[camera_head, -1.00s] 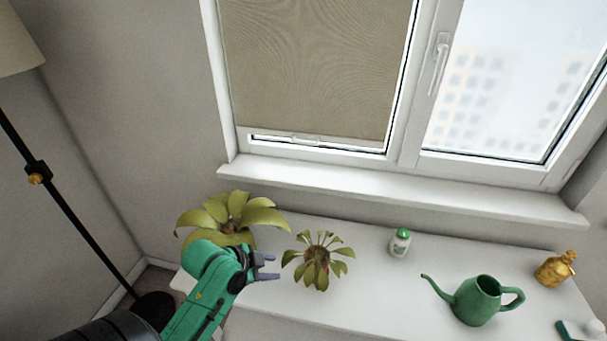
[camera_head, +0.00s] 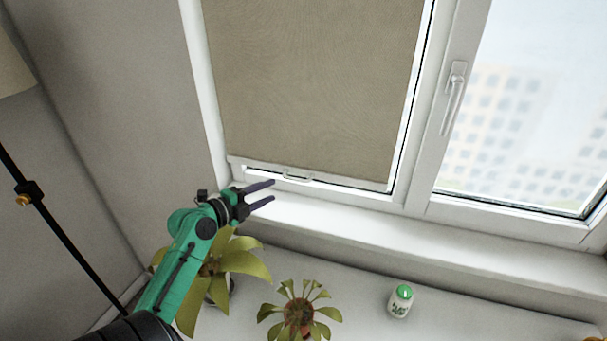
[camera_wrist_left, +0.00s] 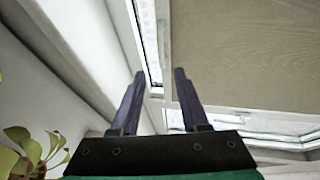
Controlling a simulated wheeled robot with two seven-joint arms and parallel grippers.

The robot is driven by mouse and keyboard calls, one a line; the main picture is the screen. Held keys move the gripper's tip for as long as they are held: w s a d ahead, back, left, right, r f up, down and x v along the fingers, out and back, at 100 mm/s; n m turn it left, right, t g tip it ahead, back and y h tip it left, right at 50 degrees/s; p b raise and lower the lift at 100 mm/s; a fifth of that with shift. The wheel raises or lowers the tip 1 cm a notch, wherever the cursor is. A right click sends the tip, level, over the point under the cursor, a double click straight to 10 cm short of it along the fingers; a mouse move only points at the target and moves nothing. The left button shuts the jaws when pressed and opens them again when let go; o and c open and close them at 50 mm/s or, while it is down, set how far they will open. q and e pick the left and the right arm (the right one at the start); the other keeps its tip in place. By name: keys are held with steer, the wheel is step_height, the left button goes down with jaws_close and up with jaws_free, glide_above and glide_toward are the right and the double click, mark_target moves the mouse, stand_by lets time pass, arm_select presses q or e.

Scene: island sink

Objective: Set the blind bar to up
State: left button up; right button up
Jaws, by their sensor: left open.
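The beige blind (camera_head: 310,85) covers most of the left window pane. Its white bottom bar (camera_head: 350,184) with a small pull handle (camera_head: 297,179) sits low, near the bottom of the window frame. My left gripper (camera_head: 273,191) is open and empty, just left of the handle and apparently short of it, fingers pointing right. In the left wrist view the open fingers (camera_wrist_left: 160,73) point toward the window frame, with the blind (camera_wrist_left: 240,50) to their right. My right gripper is not in view.
A large leafy plant (camera_head: 245,262) stands under my left arm, and a smaller plant (camera_head: 299,315) is to its right. A white bottle with a green cap (camera_head: 400,301) stands farther right. The window sill (camera_head: 400,236) is clear. A window handle (camera_head: 453,97) is at the right.

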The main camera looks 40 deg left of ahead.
mark_target(296, 180)
arm_select(q)
steer(key=p+x, duration=0.4)
steer(key=x, duration=0.7)
steer(key=shift+w+r, duration=0.15)
steer(key=shift+w, duration=0.2)
steer(key=shift+w+p, duration=0.1)
steer(key=shift+p, duration=0.2)
steer(key=shift+s, duration=0.3)
steer(key=shift+c, duration=1)
steer(key=shift+w, duration=0.1)
steer(key=c, duration=0.5)
jaws_close()
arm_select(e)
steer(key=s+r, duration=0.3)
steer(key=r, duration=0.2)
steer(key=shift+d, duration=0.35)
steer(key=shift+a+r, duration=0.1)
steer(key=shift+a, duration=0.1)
